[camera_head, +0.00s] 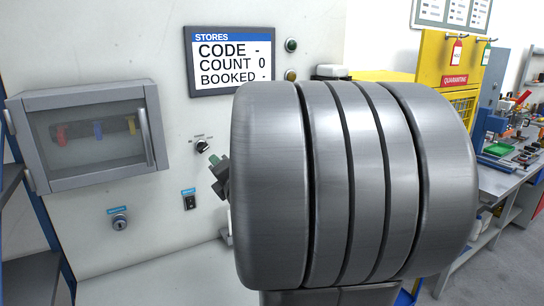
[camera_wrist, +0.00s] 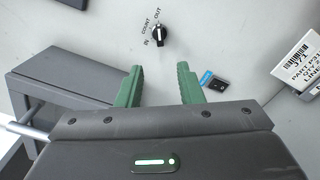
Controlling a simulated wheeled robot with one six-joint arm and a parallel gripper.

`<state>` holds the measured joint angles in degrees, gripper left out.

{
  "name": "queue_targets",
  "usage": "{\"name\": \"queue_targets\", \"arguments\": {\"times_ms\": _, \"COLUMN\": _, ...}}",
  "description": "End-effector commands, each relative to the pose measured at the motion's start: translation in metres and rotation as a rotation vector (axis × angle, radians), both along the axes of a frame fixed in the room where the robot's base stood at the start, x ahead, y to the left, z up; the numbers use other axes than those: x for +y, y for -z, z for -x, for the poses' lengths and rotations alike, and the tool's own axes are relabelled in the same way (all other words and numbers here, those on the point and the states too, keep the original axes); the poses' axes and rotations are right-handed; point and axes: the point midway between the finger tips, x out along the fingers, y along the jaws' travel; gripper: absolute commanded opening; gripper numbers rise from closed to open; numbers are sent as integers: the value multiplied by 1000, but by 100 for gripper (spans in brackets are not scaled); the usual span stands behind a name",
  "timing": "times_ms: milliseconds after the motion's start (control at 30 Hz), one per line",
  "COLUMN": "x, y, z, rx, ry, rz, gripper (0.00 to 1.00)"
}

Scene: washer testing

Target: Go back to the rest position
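My gripper (camera_wrist: 159,67) is open in the wrist view, its two green fingers apart with nothing between them. It faces the pale panel, just below a black rotary knob (camera_wrist: 158,36) marked IN, COUNT and OUT. In the head view the knob (camera_head: 202,146) sits below the screen, and my gripper (camera_head: 216,165) shows only partly beside it, next to my large grey arm link. The fingers look apart from the knob. The rest of my gripper is hidden behind the arm.
A screen (camera_head: 230,61) reads STORES, CODE -, COUNT 0, BOOKED -. A glass-fronted cabinet (camera_head: 90,134) is at left. A blue-labelled switch (camera_head: 190,202) and a key switch (camera_head: 119,221) are below. A barcode label (camera_wrist: 300,64) shows at right. A yellow quarantine cabinet (camera_head: 452,62) and workbench (camera_head: 500,184) stand at right.

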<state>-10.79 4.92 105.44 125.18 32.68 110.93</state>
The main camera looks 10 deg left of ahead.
Motion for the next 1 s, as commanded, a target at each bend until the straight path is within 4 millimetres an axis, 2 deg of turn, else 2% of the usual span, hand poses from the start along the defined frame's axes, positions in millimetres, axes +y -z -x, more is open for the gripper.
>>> {"name": "queue_targets", "arguments": {"times_ms": 700, "x": 67, "y": -1, "z": -88, "rx": 1, "ry": -2, "rz": -1, "gripper": 34}}
{"name": "queue_targets", "arguments": {"times_ms": 1000, "x": 79, "y": 0, "z": -104, "rx": 0, "ry": -1, "rz": 1, "gripper": 34}}
